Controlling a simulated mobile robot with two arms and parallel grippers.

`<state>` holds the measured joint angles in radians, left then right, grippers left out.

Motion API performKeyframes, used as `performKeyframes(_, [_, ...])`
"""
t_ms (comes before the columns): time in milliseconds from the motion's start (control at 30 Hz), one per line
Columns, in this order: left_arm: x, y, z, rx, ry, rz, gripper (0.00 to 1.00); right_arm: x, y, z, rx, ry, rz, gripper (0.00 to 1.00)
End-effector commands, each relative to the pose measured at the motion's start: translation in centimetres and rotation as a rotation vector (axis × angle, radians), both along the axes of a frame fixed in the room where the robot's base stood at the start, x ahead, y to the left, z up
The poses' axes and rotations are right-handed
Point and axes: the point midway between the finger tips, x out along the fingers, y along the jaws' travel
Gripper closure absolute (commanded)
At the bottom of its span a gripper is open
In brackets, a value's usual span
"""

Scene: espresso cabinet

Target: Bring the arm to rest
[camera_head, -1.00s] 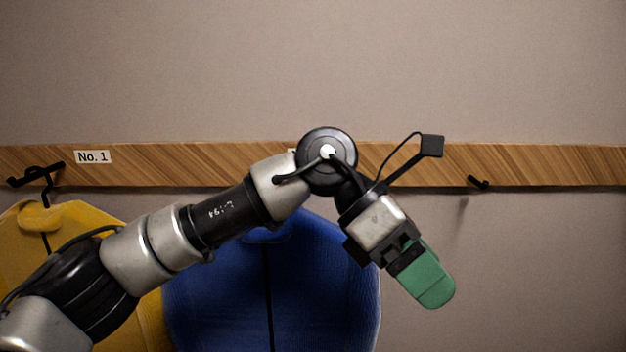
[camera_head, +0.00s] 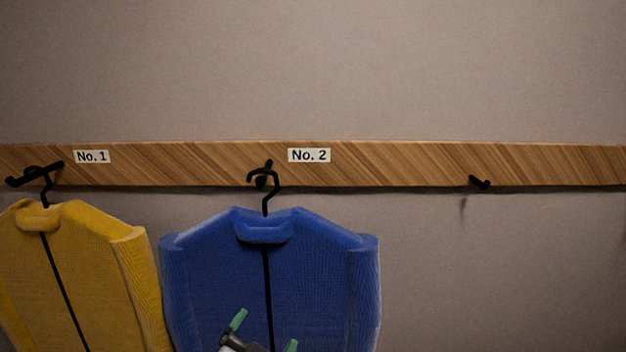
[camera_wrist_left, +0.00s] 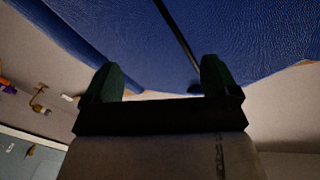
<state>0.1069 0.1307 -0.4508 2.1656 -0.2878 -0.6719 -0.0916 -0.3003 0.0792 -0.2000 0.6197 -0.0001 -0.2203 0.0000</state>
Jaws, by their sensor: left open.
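My left gripper (camera_head: 264,334) shows at the bottom of the head view, in front of the lower part of the blue jacket (camera_head: 315,265). Its two green fingertips are apart with nothing between them. In the left wrist view the open fingers (camera_wrist_left: 161,80) point toward the blue jacket (camera_wrist_left: 245,35), which fills the top of that picture. I cannot tell whether they touch it. Most of my left arm is out of the head view. My right gripper is not in view.
The blue jacket hangs by a black hanger (camera_head: 265,190) from a hook under the "No. 2" label (camera_head: 309,155). A yellow jacket (camera_head: 85,265) hangs at left under the "No. 1" label (camera_head: 92,157). A bare hook (camera_head: 479,183) is on the wooden rail (camera_head: 390,165); the wall at right is clear.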

Motion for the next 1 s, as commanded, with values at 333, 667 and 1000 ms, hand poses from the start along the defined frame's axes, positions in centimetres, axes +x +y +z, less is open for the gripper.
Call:
performKeyframes(333, [-13.5,9.1,-16.1,-0.109,0.842,0.269,0.11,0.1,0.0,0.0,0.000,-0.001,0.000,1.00])
performKeyframes(667, [-24.6,12.4,-20.3,-0.120,1.277,0.398,0.11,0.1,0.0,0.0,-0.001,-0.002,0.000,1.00])
performKeyframes(1000, [-23.6,12.3,-28.3,-0.108,1.337,0.408,0.11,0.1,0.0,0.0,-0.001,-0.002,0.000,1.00])
